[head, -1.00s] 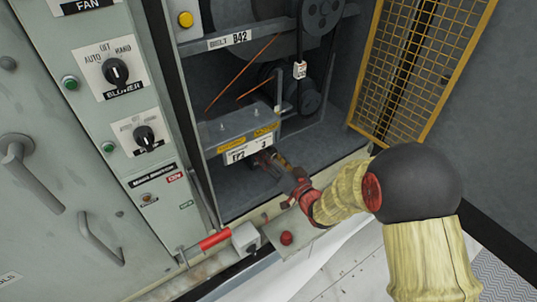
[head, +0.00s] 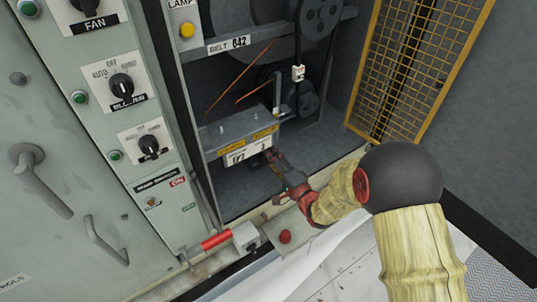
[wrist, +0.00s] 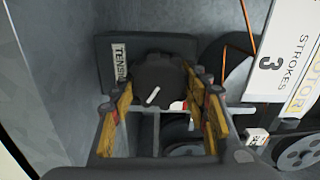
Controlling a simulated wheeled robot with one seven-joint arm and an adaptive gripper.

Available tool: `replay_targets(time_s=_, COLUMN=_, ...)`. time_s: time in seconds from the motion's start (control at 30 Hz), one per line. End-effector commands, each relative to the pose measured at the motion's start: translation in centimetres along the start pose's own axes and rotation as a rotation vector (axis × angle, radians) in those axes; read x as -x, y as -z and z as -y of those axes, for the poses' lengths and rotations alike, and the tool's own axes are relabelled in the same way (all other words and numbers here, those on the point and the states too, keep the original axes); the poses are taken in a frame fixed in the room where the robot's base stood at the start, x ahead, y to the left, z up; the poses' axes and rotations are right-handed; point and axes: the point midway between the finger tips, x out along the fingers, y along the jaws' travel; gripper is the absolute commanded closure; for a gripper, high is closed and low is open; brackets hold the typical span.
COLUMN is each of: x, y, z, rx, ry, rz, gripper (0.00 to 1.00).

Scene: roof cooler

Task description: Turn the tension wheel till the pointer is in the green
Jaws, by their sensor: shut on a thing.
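The tension wheel (wrist: 160,72) is a dark knob with a lobed rim and a white pointer line on its face, in the middle of the wrist view. It sits on a dark plate (wrist: 103,55) with a partly hidden "TENSION" label (wrist: 119,62). My gripper (wrist: 162,88) has one finger on each side of the wheel and is shut on it. A small red and white patch shows beside the right finger; I see no green there. In the head view my gripper (head: 272,158) reaches below the front of the motor box (head: 240,128), and the wheel is hidden.
A yellow mesh guard (head: 420,65) stands open at the right. Belts and pulleys (head: 318,18) are above and behind the box. The switch panel (head: 110,110) is at the left. A red-handled lever (head: 215,241) and a red button (head: 284,237) are along the front sill.

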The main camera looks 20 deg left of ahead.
Motion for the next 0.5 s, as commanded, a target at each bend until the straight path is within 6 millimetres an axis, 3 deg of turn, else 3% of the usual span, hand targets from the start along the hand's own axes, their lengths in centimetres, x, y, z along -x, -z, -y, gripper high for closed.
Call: replay_targets(time_s=0.5, x=0.01, y=0.01, z=-0.20, rx=-0.478, ry=-0.001, rz=-0.002, gripper=0.80)
